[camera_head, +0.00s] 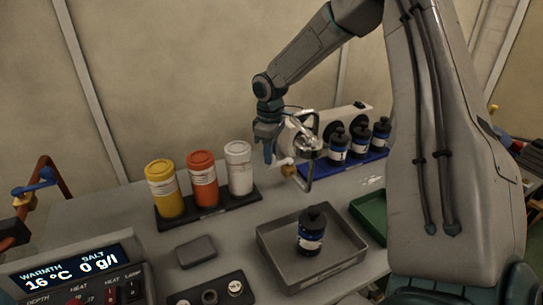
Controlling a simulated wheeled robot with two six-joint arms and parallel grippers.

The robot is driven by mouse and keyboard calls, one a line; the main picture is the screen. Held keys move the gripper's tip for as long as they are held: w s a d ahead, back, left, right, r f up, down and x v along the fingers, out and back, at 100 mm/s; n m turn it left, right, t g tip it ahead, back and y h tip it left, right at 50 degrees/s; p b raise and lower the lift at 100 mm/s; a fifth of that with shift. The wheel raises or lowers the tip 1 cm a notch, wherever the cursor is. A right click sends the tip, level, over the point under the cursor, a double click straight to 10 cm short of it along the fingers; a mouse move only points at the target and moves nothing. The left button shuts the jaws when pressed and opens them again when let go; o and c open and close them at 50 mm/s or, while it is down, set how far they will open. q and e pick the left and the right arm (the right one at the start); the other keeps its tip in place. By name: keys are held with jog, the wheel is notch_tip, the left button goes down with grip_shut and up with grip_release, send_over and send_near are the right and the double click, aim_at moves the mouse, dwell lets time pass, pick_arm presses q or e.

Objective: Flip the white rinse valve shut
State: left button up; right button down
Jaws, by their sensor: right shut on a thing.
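The white rinse valve (285,161) shows as a small white lever above a brass fitting on a silver metal tap (307,150), which stands in front of a pale box-like unit. My right gripper (268,158) reaches down from above at the valve's left side. It is shut on the valve's lever; the exact contact is small and partly hidden by the fingers. The lever's angle is hard to make out. My left gripper is out of view.
Yellow (165,190), orange (202,180) and white (238,168) jars stand in a black rack on the left. A grey tray (268,250) holds a dark bottle (311,232). Several dark bottles stand in a blue rack (362,168) behind. A green tray (370,215) lies right.

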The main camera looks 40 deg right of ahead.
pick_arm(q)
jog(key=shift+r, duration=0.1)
pick_arm(e)
jog(key=shift+r, duration=0.1)
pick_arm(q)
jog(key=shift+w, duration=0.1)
pick_arm(e)
jog(key=c, duration=1.2)
grip_release()
jog(key=shift+w+r, duration=0.15)
jog(key=shift+r, duration=0.3)
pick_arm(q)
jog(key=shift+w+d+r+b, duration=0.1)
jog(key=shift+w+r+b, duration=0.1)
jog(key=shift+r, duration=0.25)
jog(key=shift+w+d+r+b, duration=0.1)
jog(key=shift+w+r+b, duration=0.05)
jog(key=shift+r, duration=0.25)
pick_arm(e)
notch_tip(320, 180, up, 10)
jog(key=shift+f, duration=0.1)
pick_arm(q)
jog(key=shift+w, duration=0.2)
